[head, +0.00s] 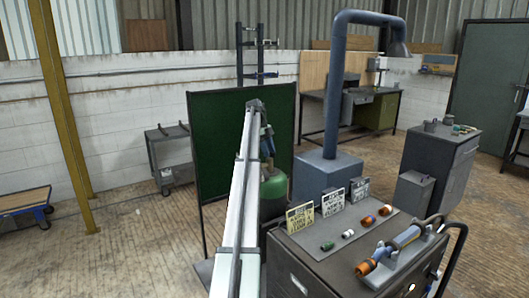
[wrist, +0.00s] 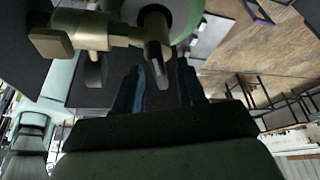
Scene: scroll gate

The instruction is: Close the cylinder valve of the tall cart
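A green gas cylinder (head: 273,190) stands in front of the dark green screen, partly hidden behind my arm. In the wrist view its pale green top (wrist: 190,15) shows at the upper edge, with a brass valve fitting (wrist: 85,35) at the upper left. A grey, flat handle-like part (wrist: 158,65) hangs below a round brass piece. My gripper (wrist: 160,80) is open, with its two dark fingers on either side of this part's lower end. I cannot tell whether they touch it. In the head view my gripper (head: 267,145) is small and close above the cylinder. The tall cart's frame is not clear.
A green screen (head: 225,130) stands close behind my arm. A grey cabinet (head: 340,250) at the front right carries signs, small coloured pieces and a blue-and-orange tool. A blue extraction column (head: 330,130) rises behind it. Open floor (head: 130,240) lies to the left.

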